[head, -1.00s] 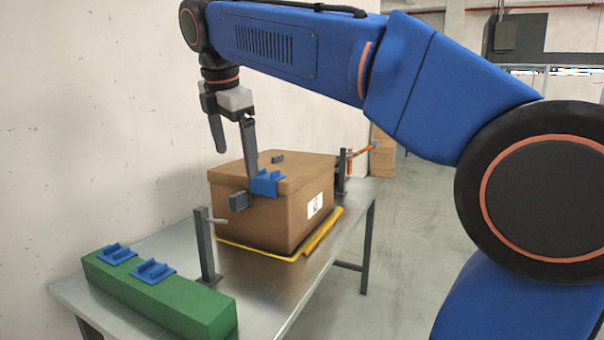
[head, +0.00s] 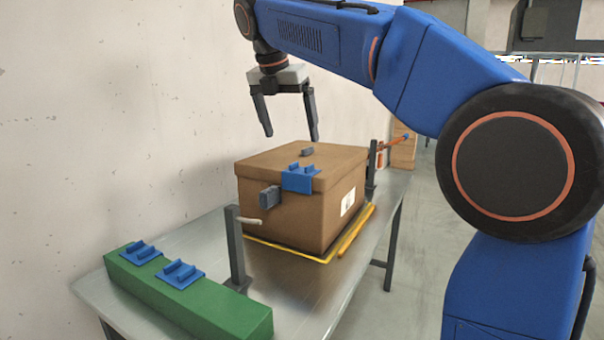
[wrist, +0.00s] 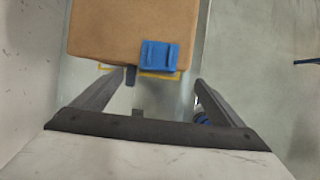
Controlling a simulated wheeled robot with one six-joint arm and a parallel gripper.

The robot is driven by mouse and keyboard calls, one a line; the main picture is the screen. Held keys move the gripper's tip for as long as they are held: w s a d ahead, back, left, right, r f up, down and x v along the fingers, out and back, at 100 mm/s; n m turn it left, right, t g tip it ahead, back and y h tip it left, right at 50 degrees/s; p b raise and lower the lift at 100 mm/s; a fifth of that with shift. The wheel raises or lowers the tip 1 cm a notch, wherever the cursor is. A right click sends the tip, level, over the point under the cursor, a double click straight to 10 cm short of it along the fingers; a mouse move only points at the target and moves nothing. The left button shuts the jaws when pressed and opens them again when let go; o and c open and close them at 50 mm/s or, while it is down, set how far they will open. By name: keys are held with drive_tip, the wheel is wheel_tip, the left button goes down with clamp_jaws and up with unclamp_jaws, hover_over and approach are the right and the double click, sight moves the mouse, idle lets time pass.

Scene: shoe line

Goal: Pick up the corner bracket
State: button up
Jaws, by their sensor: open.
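A blue corner bracket (head: 299,179) sits over the top front edge of the brown cardboard box (head: 262,212), with two raised ribs on its top. It also shows in the wrist view (wrist: 160,55), ahead of and between my fingers. Two similar blue brackets, a left one (head: 140,254) and a right one (head: 178,274), lie on the green block (head: 225,312). My gripper (head: 291,137) is open and empty, pointing down above the box, clear of the bracket. In the wrist view its two fingers (wrist: 163,82) stand well apart.
The box stands on a metal table (head: 180,235) within yellow edging (head: 356,231). A grey clamp post (head: 236,250) with a pad (head: 269,197) stands at its front; another post (head: 372,168) stands behind. A wall is close on the left.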

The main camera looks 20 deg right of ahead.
approach(300, 171)
drive_tip(key=f, duration=0.1)
drive_tip(key=shift+x, duration=2.75)
drive_tip(key=c, duration=1.2)
